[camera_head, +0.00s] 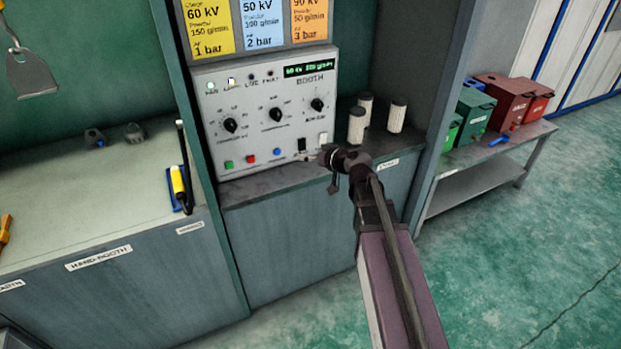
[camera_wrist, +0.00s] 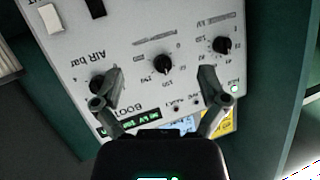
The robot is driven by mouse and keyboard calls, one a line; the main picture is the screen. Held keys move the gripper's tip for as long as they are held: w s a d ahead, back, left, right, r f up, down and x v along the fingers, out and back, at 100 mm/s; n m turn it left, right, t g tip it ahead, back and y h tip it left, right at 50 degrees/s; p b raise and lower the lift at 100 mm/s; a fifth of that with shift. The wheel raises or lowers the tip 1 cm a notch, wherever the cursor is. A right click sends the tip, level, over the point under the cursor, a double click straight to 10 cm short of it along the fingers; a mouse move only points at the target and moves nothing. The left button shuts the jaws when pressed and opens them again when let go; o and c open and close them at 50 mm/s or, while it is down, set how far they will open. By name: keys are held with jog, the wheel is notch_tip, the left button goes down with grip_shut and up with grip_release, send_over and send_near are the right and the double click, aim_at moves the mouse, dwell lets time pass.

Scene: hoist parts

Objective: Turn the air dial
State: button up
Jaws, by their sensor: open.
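The air dial (camera_head: 317,104) is the rightmost of three black knobs on the pale control panel (camera_head: 208,103). In the wrist view the panel appears upside down. There the air dial (camera_wrist: 97,84) lies at the left by the "AIR bar" print, partly covered by my left finger. My gripper (camera_wrist: 160,72) is open and empty, its fingers spread with the middle knob (camera_wrist: 162,63) showing between the tips. In the head view my gripper (camera_head: 333,163) is in front of the panel's lower right corner, below the air dial. Contact with the panel cannot be told.
The left knob (camera_head: 230,125) and a row of coloured buttons (camera_head: 250,158) share the panel. Several pale cylinders (camera_head: 357,124) stand on the shelf to its right. Booth walls (camera_head: 178,100) flank the panel. Settings cards (camera_head: 263,22) hang above.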

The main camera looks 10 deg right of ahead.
jog(key=s+a+f+g+h+p, duration=0.1)
jog(key=s+f+g, duration=0.3)
jog(key=s, duration=0.2)
jog(key=shift+s+a, duration=0.2)
jog(key=shift+s, duration=0.1)
dwell(0.4)
jog(key=s+d+f+m+g+h+p, duration=0.1)
jog(key=s+d+f+m+g+h, duration=0.1)
jog(key=s, duration=0.6)
jog(key=s+d+f+m+g+h+p, duration=0.1)
jog(key=s+d+m+g+h+p, duration=0.1)
jog(key=s+d+g+h, duration=0.3)
jog(key=s, duration=0.3)
jog(key=shift+s+f, duration=0.3)
jog(key=shift+f, duration=0.05)
jog(key=shift+c, duration=0.2)
dwell(1.1)
